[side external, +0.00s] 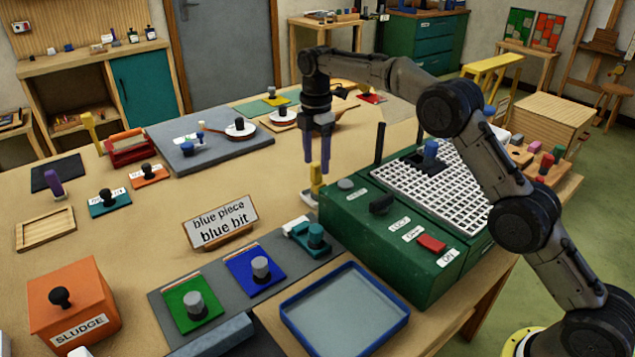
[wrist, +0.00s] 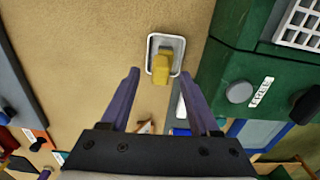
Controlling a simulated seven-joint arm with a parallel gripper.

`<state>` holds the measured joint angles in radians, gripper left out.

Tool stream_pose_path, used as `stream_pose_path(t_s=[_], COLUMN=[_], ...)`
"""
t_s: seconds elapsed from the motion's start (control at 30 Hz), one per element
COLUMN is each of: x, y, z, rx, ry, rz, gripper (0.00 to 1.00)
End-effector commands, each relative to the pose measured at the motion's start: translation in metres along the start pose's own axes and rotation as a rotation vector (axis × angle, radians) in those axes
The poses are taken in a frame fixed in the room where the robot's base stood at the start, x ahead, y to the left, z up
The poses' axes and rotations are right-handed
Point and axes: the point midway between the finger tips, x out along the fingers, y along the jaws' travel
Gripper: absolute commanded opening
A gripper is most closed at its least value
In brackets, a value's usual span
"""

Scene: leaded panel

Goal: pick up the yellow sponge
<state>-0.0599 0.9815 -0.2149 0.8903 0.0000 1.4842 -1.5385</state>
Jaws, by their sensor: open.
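The yellow sponge (wrist: 161,66) stands in a small white-rimmed tray (wrist: 152,42) on the tan table. In the side external view the sponge (side external: 316,182) is upright beside the left end of the green machine. My gripper (side external: 317,171) points down over it, with its purple fingers apart. In the wrist view my gripper (wrist: 160,75) is open and empty, with the sponge framed between the fingertips. How far the tips are above or around the sponge is hard to tell.
The green machine (side external: 385,245) with a white grid top (side external: 435,190) stands close on the right. A grey slab (side external: 225,150) with a pan lies behind left. A sign (side external: 220,222) and a blue-rimmed tray (side external: 345,315) are nearer. The tan table left of the sponge is clear.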

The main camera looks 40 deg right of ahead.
Motion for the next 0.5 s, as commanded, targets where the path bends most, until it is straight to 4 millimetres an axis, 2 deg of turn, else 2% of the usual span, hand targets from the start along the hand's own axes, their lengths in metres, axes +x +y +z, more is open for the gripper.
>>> stream_pose_path(t_s=[0.23, 0.5], x=[0.035, 0.042], y=[-0.001, 0.0], z=[0.0, 0.0], rx=[0.0, 0.0], ry=[0.0, 0.0], rz=[-0.003, 0.0], gripper=[0.62, 0.62])
